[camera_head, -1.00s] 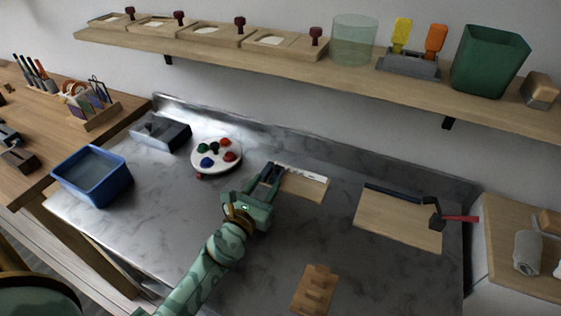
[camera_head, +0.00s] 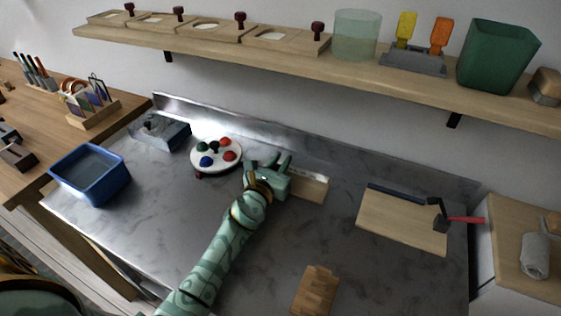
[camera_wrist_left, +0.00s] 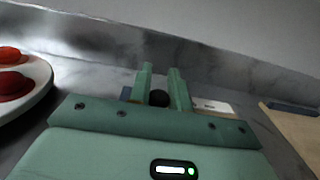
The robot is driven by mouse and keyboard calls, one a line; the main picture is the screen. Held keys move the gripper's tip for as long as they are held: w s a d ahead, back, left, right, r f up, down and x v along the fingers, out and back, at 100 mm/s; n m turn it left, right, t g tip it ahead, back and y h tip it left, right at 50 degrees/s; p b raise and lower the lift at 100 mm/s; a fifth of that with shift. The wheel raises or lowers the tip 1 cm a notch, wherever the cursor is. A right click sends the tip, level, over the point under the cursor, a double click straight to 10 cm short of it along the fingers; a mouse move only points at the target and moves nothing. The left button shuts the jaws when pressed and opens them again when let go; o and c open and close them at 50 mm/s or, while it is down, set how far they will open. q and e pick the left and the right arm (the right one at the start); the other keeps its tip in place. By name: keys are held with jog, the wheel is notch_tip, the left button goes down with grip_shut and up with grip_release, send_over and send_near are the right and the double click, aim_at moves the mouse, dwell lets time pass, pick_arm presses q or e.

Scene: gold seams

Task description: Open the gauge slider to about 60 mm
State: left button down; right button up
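The gauge is a light wooden board (camera_head: 309,189) with a pale scale strip (camera_head: 307,174) along its back edge, on the grey marbled worktop. My left gripper (camera_head: 279,162) reaches over its left end and hides most of the slider there. In the left wrist view, a round black knob (camera_wrist_left: 159,98) fills the narrow gap between the two green fingers (camera_wrist_left: 161,80), which look closed on it. Part of the blue slider (camera_wrist_left: 126,93) shows left of the fingers. The pale scale (camera_wrist_left: 212,106) runs off to their right. The opening in millimetres cannot be read. My right gripper is out of view.
A white palette (camera_head: 217,155) with coloured blobs lies close left of the gripper. A blue bin (camera_head: 91,176) stands further left. A wooden board (camera_head: 402,222) with a red-handled tool (camera_head: 455,220) lies right. A wooden block (camera_head: 316,290) lies in front.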

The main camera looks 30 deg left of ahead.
pick_arm(q)
jog(key=d+p, duration=0.1)
jog(key=d, duration=0.4)
jog(key=shift+w, duration=0.15)
jog(key=c, duration=1.3)
grip_release()
jog(key=s, duration=0.5)
jog(key=s+p, duration=0.1)
jog(key=s, duration=0.5)
jog(key=s+d, duration=0.1)
jog(key=s, duration=0.4)
jog(key=shift+s+p, duration=0.2)
jog(key=shift+p, duration=0.15)
